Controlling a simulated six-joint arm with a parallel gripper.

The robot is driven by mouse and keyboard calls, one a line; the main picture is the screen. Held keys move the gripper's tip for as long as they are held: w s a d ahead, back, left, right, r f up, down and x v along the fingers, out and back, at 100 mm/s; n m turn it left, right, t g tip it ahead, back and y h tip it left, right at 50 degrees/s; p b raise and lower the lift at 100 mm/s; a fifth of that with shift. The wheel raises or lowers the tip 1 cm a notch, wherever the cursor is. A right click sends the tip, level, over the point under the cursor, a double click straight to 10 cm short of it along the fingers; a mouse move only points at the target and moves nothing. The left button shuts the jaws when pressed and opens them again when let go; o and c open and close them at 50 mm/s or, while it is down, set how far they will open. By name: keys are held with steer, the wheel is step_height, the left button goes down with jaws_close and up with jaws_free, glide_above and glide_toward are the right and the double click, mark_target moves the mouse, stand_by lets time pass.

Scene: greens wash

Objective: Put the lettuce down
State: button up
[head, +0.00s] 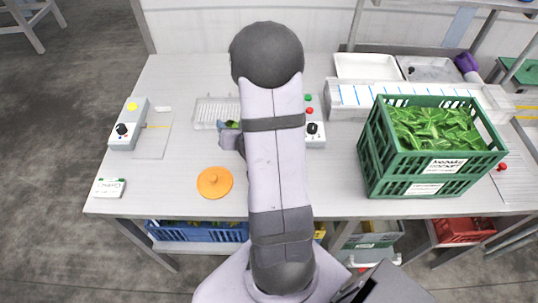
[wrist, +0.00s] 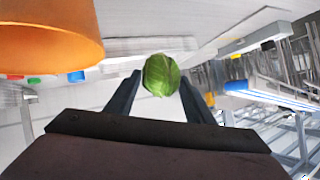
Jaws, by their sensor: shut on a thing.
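My gripper (wrist: 160,84) is shut on a green lettuce (wrist: 160,74), which sits between its two dark fingers in the wrist view. In the head view my arm hides most of the gripper, and only a small bit of the lettuce (head: 234,124) shows left of the arm. It is close to the front right of a pale wire tray (head: 205,113) on the table. I cannot tell whether the lettuce touches the tray or the table.
A green crate (head: 381,168) of leafy greens stands to the right. A button box (head: 127,125) is at the left, and another control box (head: 315,137) is partly behind my arm.

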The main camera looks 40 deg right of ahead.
steer(key=s+d+r+p, duration=0.1)
steer(key=s+d+r, duration=0.3)
steer(key=d, duration=0.2)
steer(key=s+d+r+m+h+p, duration=0.1)
steer(key=s+d+r, duration=0.3)
steer(key=d, duration=0.3)
steer(key=s+d+r+p, duration=0.1)
steer(key=s+d+r, duration=0.3)
steer(key=s+d, duration=0.15)
steer(key=w+a+f+n+y, duration=0.25)
steer(key=a+n+y, duration=0.45)
steer(key=a, duration=0.6)
step_height(320, 180, down, 10)
steer(key=shift+s+d+f, duration=0.15)
steer(key=shift+s+f, duration=0.05)
steer(key=shift+f, duration=0.6)
